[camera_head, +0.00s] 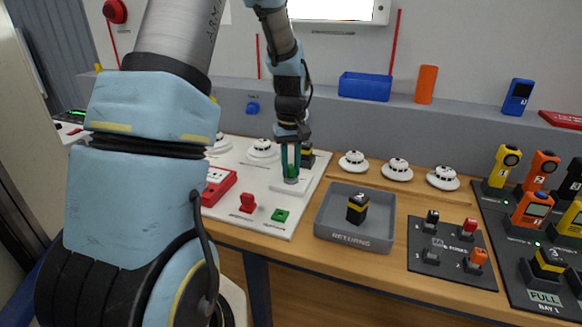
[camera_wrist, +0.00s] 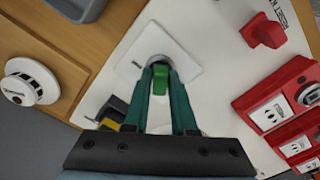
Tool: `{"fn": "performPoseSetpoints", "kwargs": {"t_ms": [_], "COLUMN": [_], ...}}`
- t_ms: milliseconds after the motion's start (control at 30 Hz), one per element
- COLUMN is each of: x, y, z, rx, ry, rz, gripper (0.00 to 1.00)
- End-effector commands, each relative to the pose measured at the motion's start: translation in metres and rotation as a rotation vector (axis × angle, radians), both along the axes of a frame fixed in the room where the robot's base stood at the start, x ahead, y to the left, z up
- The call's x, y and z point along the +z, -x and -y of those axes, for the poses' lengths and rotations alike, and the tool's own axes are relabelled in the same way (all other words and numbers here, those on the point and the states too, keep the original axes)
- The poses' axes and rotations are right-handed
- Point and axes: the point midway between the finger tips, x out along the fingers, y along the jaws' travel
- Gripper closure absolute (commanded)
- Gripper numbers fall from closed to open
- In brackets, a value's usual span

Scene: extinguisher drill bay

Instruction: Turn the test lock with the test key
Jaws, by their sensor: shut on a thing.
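The green test key (camera_wrist: 160,76) is between the two teal fingers of my gripper (camera_wrist: 161,70), which is shut on it. The test lock (camera_wrist: 151,60) is a round grey fitting on a white square plate, right at the fingertips. The key's tip is at the lock, but how deep it sits is hidden by the key and fingers. In the head view, my gripper (camera_head: 291,160) points down over the grey lock cylinder (camera_head: 291,179) on its white plate. A little of the green key (camera_head: 291,154) shows between the fingers.
Red boxes (camera_head: 217,184) are to the left. A black-and-yellow block (camera_head: 307,156) is close behind my gripper. The grey returns tray (camera_head: 325,225) lies to the right.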

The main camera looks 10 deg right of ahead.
Motion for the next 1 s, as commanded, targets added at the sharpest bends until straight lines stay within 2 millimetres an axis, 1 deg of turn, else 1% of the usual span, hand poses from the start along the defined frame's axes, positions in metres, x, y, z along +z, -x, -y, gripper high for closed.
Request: {"fn": "performPoseSetpoints", "kwargs": {"t_ms": [200, 300, 533, 800, 1000], "x": [0.0008, 0.0003, 0.0002, 0.0007, -0.0002], "y": [0.0003, 0.0003, 0.0002, 0.0004, 0.0004], "z": [0.0004, 0.0003, 0.0002, -0.0001, 0.0003], "rx": [0.170, 0.198, 0.205, 0.365, 0.399], "ry": [-0.001, 0.000, 0.000, -0.002, 0.000], "rz": [0.000, 0.000, 0.000, -0.001, -0.001], "gripper": [1.00, 1.00, 1.00, 1.00, 1.00]}}
